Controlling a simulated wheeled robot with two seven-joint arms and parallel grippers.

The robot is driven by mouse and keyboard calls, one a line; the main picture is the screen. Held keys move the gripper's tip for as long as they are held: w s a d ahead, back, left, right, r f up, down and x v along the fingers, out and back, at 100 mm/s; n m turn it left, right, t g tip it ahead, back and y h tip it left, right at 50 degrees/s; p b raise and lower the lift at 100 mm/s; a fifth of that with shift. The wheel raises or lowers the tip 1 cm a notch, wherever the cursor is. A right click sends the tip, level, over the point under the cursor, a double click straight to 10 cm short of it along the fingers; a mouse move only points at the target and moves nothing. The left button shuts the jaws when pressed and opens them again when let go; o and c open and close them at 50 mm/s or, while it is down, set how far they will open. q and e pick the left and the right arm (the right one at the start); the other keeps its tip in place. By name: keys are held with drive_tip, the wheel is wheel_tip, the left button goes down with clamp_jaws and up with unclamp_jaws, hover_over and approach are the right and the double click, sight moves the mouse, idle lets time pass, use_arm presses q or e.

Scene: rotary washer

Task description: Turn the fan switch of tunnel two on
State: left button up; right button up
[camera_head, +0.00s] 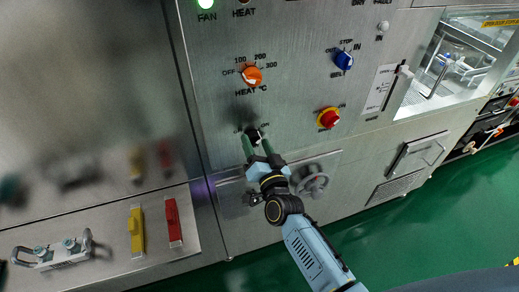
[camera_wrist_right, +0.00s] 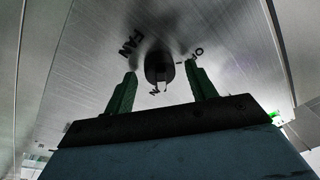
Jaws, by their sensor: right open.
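The fan switch is a small black rotary knob (camera_head: 254,134) low on the steel control panel (camera_head: 215,110), and it shows larger in the right wrist view (camera_wrist_right: 159,68). There the label FAN sits to its left, with partly hidden position letters around it. My right gripper (camera_head: 259,146) is at the knob. In the wrist view its two green fingers (camera_wrist_right: 162,90) are open, one on each side of the knob, with a visible gap on both sides. The knob's exact pointing direction is hard to tell. No tunnel number is readable. My left gripper is not in view.
Above the switch is an orange heat dial (camera_head: 252,75). To the right are a red knob (camera_head: 328,118), a blue knob (camera_head: 344,61) and a grey handwheel (camera_head: 312,182). A green FAN lamp (camera_head: 207,4) is at the top. Yellow (camera_head: 137,230) and red handles (camera_head: 173,222) are at lower left.

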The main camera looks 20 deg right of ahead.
drive_tip(key=s+f+b, duration=0.1)
drive_tip(key=s, duration=1.2)
drive_tip(key=shift+d+f, duration=0.2)
drive_tip(key=shift+f, duration=0.1)
drive_tip(key=shift+s, duration=0.1)
drive_tip(key=s+f+n+g+y+b, duration=0.1)
drive_tip(key=s+f+n+g+b, duration=0.3)
drive_tip(key=f, duration=1.4)
drive_tip(key=s+f+n+g+y+b, duration=0.15)
drive_tip(key=s+f+g, duration=0.55)
drive_tip(key=f, duration=1)
drive_tip(key=s+d+f+n+g+h+b, duration=0.1)
drive_tip(key=s+d+f+g, duration=0.2)
drive_tip(key=s+f, duration=0.6)
drive_tip(key=s+d+f+n+g+h+b, duration=0.2)
drive_tip(key=s+d+f+g, duration=0.2)
drive_tip(key=s+f, duration=0.5)
drive_tip(key=s+d, duration=0.2)
drive_tip(key=s, duration=0.6)
drive_tip(key=shift+n, duration=0.25)
